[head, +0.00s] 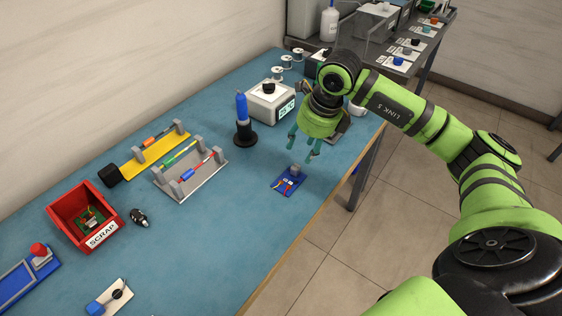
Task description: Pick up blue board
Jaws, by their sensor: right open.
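The blue board (287,184) lies flat on the blue workbench (210,250), near its right-hand edge. It is a small blue piece with red and light parts on it and a grey block (295,170) at its far corner. My right gripper (302,149) is above the bench, a little beyond the board in the picture. Its teal fingers point down and are apart, with nothing between them. The gripper does not touch the board. My left gripper is not in view.
A soldering iron in its stand (244,125) and a white heating unit (270,103) stand left of the gripper. A grey tool rack (190,180) and a red scrap bin (83,215) sit further left. The bench around the board is clear.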

